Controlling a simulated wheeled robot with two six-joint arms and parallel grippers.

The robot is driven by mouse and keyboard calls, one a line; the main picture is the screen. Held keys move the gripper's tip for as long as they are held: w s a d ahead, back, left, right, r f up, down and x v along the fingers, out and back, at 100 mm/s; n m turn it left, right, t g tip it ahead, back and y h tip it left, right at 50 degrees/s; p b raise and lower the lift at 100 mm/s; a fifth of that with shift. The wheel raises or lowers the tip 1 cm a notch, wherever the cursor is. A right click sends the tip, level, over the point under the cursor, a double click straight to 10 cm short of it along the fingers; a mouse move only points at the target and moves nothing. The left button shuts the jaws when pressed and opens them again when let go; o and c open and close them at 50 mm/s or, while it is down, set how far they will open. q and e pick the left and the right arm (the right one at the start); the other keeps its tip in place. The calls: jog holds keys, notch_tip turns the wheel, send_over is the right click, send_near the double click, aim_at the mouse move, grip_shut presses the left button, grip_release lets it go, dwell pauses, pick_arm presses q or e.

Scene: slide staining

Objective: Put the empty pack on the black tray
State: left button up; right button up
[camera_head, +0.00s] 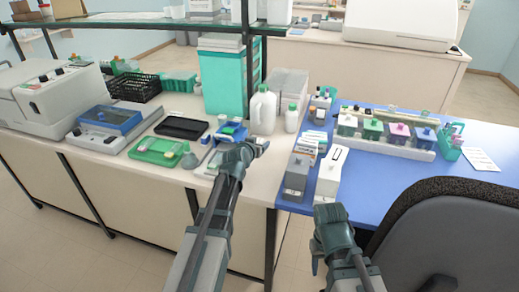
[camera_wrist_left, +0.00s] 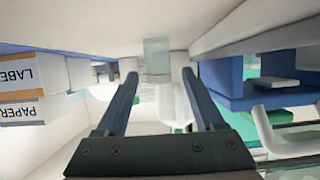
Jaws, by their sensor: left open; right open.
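The black tray (camera_head: 181,128) lies flat on the cream bench, left of the middle in the head view. My left gripper (camera_head: 260,148) is over the bench's right part, to the right of the tray. In the left wrist view its two fingers (camera_wrist_left: 160,78) are spread apart. A small pale grey-green block (camera_wrist_left: 157,55) shows between and beyond the fingertips; I cannot tell whether it is the empty pack. No pack can be made out surely in the head view. My right gripper (camera_head: 331,212) is open, low in front of the blue bench edge; its fingertips are unclear.
Blue-and-white items (camera_head: 231,132) stand between tray and left gripper. A green tray (camera_head: 158,150) lies in front of the black tray. A white jug (camera_head: 263,112) stands behind the gripper. Grey and white boxes (camera_head: 297,176) stand right. A chair (camera_head: 450,235) fills the right front.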

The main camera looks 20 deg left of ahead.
pick_arm(q)
jog(key=shift+x, duration=1.05)
jog(key=shift+s, duration=0.1)
pick_arm(e)
jog(key=shift+f, duration=0.35)
pick_arm(q)
grip_shut()
jog(key=shift+r, duration=0.2)
pick_arm(e)
jog(key=shift+r, duration=0.1)
